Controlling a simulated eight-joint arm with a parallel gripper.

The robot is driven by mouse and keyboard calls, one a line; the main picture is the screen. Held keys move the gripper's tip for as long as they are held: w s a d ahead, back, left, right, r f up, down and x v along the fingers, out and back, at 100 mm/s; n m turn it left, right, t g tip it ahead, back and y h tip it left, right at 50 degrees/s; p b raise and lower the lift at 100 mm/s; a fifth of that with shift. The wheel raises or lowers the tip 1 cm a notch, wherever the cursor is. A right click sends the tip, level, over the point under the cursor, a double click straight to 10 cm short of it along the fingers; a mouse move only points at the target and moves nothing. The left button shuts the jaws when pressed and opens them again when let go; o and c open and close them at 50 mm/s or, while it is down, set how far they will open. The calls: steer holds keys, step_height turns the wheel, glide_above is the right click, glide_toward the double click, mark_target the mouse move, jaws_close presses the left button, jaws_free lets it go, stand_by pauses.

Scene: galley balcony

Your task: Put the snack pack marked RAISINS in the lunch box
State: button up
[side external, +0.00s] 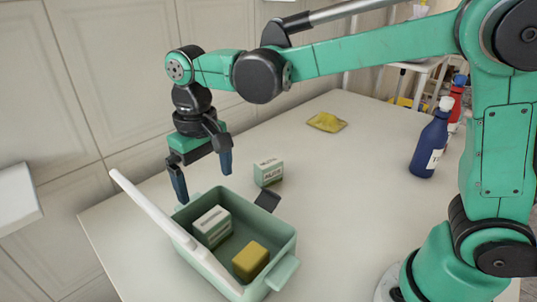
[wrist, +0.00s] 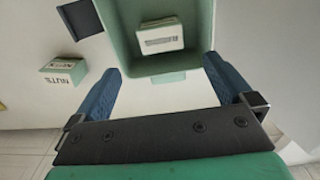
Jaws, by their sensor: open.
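The green lunch box (side external: 283,273) stands open near the front of the table, its white lid raised on the left. Inside it lie a white and pale green snack pack (side external: 212,226) and a yellow block (side external: 251,261). In the wrist view the label of the pack in the box (wrist: 160,38) seems to start with R; the rest is too small to read. A similar pack marked NUTS (side external: 268,172) stands on the table behind the box; it also shows in the wrist view (wrist: 63,72). My gripper (side external: 203,185) is open and empty, above the box's far edge.
A dark square piece (side external: 267,201) is by the box's rim. A blue bottle (side external: 431,145) and a red bottle (side external: 456,104) stand at the right. The table's middle is clear.

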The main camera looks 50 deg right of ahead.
steer(key=s+d+t, duration=0.7)
steer(key=s+d, duration=0.1)
steer(key=d, duration=0.4)
steer(key=shift+m, duration=0.4)
